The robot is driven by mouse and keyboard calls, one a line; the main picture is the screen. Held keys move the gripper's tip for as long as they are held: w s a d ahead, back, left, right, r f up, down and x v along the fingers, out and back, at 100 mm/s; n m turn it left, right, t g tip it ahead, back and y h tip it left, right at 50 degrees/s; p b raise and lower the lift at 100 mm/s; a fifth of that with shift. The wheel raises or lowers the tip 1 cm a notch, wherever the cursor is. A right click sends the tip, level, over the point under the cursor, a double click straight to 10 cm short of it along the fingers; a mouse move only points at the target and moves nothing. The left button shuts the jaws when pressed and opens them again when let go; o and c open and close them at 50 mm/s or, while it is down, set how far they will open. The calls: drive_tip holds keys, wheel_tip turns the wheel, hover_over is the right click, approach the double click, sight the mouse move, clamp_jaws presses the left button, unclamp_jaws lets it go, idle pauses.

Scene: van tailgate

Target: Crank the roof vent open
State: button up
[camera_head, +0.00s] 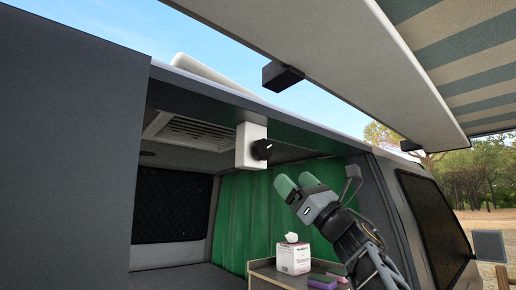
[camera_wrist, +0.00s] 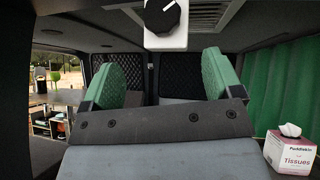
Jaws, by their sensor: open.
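A black knob (camera_head: 262,149) with a white pointer line sticks out from a white box (camera_head: 246,147) under the van's roof edge. In the wrist view the knob (camera_wrist: 162,15) and box (camera_wrist: 166,41) are at the top centre, the knob partly cut off. A slatted vent grille (camera_head: 190,132) is in the ceiling to the left of the box; part of it (camera_wrist: 208,14) shows in the wrist view. A white panel (camera_head: 203,74) sits tilted on the roof. My gripper (camera_head: 297,184), with green fingers, is open and empty, below and right of the knob, apart from it.
A tissue box (camera_head: 293,258) stands on a counter (camera_head: 265,270) below my gripper, beside purple and green blocks (camera_head: 322,282). A green curtain (camera_head: 240,215) hangs behind. The raised tailgate (camera_head: 330,60) overhangs at upper right. Space between my fingers and the knob looks clear.

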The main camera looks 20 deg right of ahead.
sight(266, 153)
drive_tip(key=p+x, duration=0.6)
drive_tip(key=x, duration=0.3)
drive_tip(key=shift+w+a+r, duration=0.1)
drive_tip(key=shift+r, duration=0.3)
drive_tip(key=shift+p+x, duration=0.7)
drive_tip(key=shift+x, duration=0.2)
drive_tip(key=shift+f, duration=0.15)
drive_tip(key=shift+c, duration=0.3)
drive_tip(key=shift+w, duration=0.1)
drive_tip(key=c, duration=0.8)
drive_tip(key=shift+m, duration=0.3)
drive_tip(key=shift+c, duration=0.2)
drive_tip(key=shift+f+m+t+h+b, duration=0.1)
drive_tip(key=shift+m+t+h+b, duration=0.2)
drive_tip(key=shift+t+h+b, duration=0.1)
